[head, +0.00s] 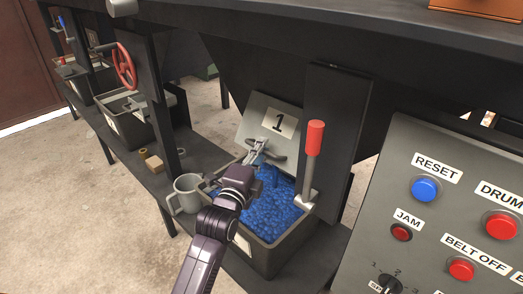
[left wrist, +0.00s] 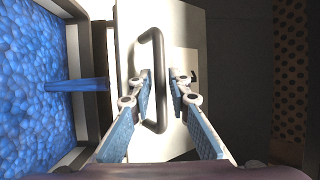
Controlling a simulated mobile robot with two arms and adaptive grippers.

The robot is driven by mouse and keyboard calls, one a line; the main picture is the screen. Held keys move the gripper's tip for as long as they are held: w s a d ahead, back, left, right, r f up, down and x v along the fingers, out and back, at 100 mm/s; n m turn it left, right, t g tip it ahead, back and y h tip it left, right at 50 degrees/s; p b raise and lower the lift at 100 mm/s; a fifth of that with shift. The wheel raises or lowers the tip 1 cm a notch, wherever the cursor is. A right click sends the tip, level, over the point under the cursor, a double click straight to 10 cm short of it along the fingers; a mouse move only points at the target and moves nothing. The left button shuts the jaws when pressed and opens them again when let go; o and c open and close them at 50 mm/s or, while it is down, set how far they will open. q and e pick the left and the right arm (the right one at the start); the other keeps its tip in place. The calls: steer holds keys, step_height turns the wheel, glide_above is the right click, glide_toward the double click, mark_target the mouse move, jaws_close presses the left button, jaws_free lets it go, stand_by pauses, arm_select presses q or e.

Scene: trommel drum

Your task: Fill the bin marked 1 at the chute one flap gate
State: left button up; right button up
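The chute one flap gate (head: 254,121) is a pale grey tilted plate with a "1" label, above the bin. Its dark bar handle (left wrist: 158,80) shows in the left wrist view. My left gripper (head: 258,150) is at this handle. Its two fingers (left wrist: 161,85) lie on either side of the bar, apart from each other; whether either touches it I cannot tell. The dark grey bin (head: 262,258) under the gate holds blue pieces (head: 272,208) to near its rim; they also show in the left wrist view (left wrist: 38,90). My right gripper is out of view.
A red-handled lever (head: 314,140) stands right of the gate. A control panel (head: 400,165) with buttons fills the lower right. A grey mug (head: 186,194) and small blocks stand on the shelf left of the bin. A red handwheel (head: 124,66) is farther left.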

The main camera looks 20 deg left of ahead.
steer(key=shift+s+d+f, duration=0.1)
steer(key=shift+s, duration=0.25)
arm_select(q)
jaws_close()
steer(key=shift+w, duration=0.1)
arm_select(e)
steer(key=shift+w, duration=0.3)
